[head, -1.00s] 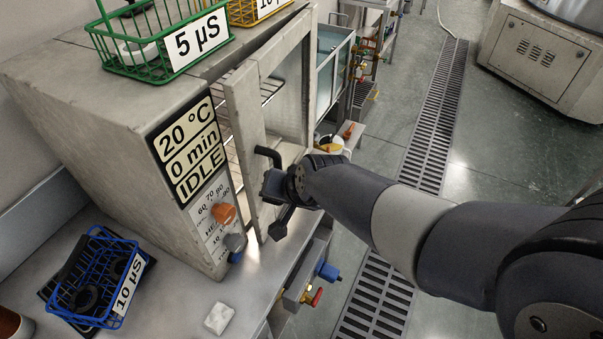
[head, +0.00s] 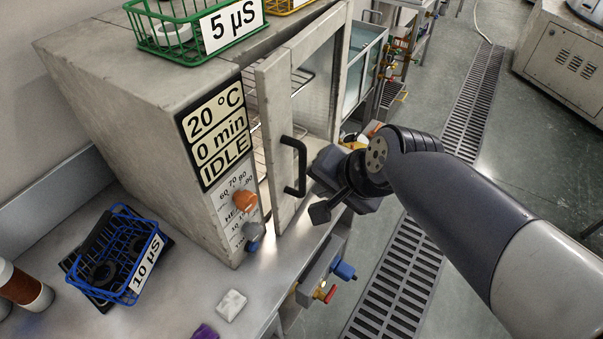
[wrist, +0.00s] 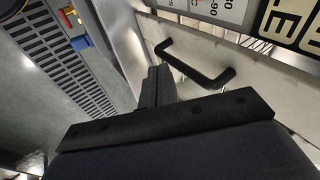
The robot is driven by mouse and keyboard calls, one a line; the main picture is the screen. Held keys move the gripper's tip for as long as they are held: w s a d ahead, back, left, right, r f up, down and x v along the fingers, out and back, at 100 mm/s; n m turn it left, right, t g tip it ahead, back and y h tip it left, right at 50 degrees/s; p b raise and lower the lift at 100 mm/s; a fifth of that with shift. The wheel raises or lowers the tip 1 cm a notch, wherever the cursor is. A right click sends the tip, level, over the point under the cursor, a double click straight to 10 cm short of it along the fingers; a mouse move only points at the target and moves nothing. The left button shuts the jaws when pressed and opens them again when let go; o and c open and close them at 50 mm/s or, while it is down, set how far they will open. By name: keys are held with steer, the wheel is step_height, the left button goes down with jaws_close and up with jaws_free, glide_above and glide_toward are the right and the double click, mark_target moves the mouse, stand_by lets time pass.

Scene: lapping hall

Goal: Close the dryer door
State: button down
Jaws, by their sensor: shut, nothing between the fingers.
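The grey dryer (head: 140,115) stands on the bench at the left, its display reading 20 °C, 0 min, IDLE. Its door (head: 272,110) is ajar; wire racks show through the gap. The black bar handle (head: 298,166) is on the door's outer face and also shows in the wrist view (wrist: 195,66). My gripper (head: 322,172) is just right of the handle, on the outer side of the door, holding nothing. In the wrist view its closed fingers (wrist: 157,86) are beside the handle's near end; whether they touch the door cannot be told.
A green basket (head: 190,42) labelled 5 µS stands on the dryer. A blue basket (head: 122,262) labelled 10 µS and a white block (head: 231,305) are on the bench (head: 185,285). Valves (head: 343,270) stick out below the bench edge. Floor with a drain grate (head: 400,285) lies right.

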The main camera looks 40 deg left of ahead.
steer(key=w+d+f+m+g+y, duration=0.1)
steer(key=w+d+m+g+y, duration=0.15)
steer(key=m, duration=0.75)
steer(key=m+g+y+p, duration=0.2)
steer(key=m, duration=0.6)
glide_toward(275, 159)
steer(key=a+f, duration=0.1)
steer(key=f, duration=0.1)
steer(key=a+f, duration=0.1)
steer(key=f, duration=0.1)
steer(key=s+a+f, duration=0.1)
steer(key=a+f, duration=0.1)
steer(key=shift+a+f, duration=0.1)
steer(key=shift+f, duration=0.15)
steer(key=shift+s+a, duration=0.1)
steer(key=shift+a, duration=0.4)
steer(key=shift+f, duration=0.1)
steer(key=shift+a, duration=0.2)
steer(key=shift+m+t+y, duration=0.35)
steer(key=shift+m+t, duration=0.25)
steer(key=shift+t, duration=0.35)
steer(key=a, duration=0.2)
steer(key=s+a, duration=0.1)
steer(key=a, duration=0.1)
steer(key=shift+s, duration=0.15)
steer(key=shift+a+r, duration=0.1)
steer(key=shift+r, duration=0.2)
